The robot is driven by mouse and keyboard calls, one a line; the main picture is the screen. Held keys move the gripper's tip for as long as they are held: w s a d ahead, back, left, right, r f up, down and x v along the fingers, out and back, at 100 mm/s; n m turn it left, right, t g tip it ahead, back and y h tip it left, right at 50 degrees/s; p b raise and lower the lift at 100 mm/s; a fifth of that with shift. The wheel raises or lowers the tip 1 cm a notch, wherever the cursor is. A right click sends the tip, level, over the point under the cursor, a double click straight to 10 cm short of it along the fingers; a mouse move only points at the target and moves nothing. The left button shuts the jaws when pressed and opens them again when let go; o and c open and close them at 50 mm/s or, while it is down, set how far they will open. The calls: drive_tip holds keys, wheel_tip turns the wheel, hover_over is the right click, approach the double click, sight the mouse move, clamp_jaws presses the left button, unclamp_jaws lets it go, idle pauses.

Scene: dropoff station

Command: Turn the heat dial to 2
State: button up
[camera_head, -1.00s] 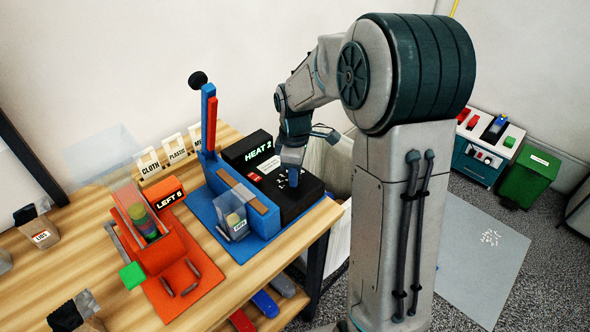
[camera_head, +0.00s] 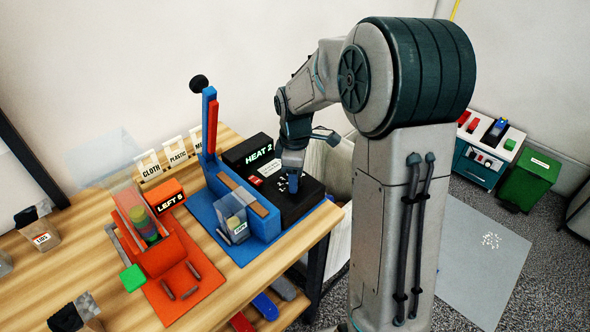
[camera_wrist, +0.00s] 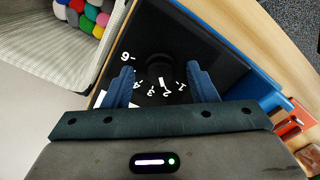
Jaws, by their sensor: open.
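The black heat unit (camera_head: 303,205) stands at the right end of the blue press on the table. Its raised back box carries a display reading "HEAT 2" (camera_head: 259,154). In the wrist view the round dark dial (camera_wrist: 160,66) sits among white numbers on the black top, with the "2" nearest its white mark. My gripper (camera_wrist: 158,82) is open, with one blue finger on each side of the dial. I cannot tell whether the fingers touch it. In the head view my gripper (camera_head: 292,183) points down at the unit's top and hides the dial.
The blue press with its tall lever (camera_head: 209,120) stands left of the heat unit. An orange dispenser (camera_head: 166,256) marked "LEFT 5" is further left. A white bin (camera_head: 338,164) is behind the table's right end; the wrist view shows colored balls (camera_wrist: 88,14) in it.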

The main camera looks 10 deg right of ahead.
wheel_tip(320, 180, up, 14)
idle(0.5)
drive_tip(key=shift+f, duration=0.1)
